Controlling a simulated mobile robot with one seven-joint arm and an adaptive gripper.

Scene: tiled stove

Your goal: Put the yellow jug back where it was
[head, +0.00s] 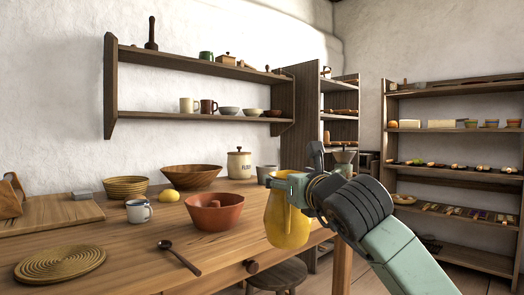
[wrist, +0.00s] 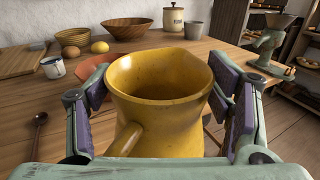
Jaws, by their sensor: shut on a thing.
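The yellow jug (head: 286,222) is held upright at the right front of the wooden table in the head view. My gripper (head: 296,188) is shut on it from the right side. In the wrist view the jug (wrist: 160,100) fills the middle, its open mouth facing up and its handle toward the camera. The purple pads of my gripper (wrist: 158,108) are on both sides of the jug. The jug's base is hidden in the wrist view. In the head view it appears at or past the table's right edge, and I cannot tell whether it touches anything.
A terracotta bowl (head: 214,212) stands left of the jug. A white mug (head: 138,211), a lemon (head: 169,196), a wooden bowl (head: 192,177), a canister (head: 239,165), a grey cup (head: 266,174), a woven mat (head: 60,264) and a spoon (head: 180,258) are on the table. A stool (head: 277,274) stands below.

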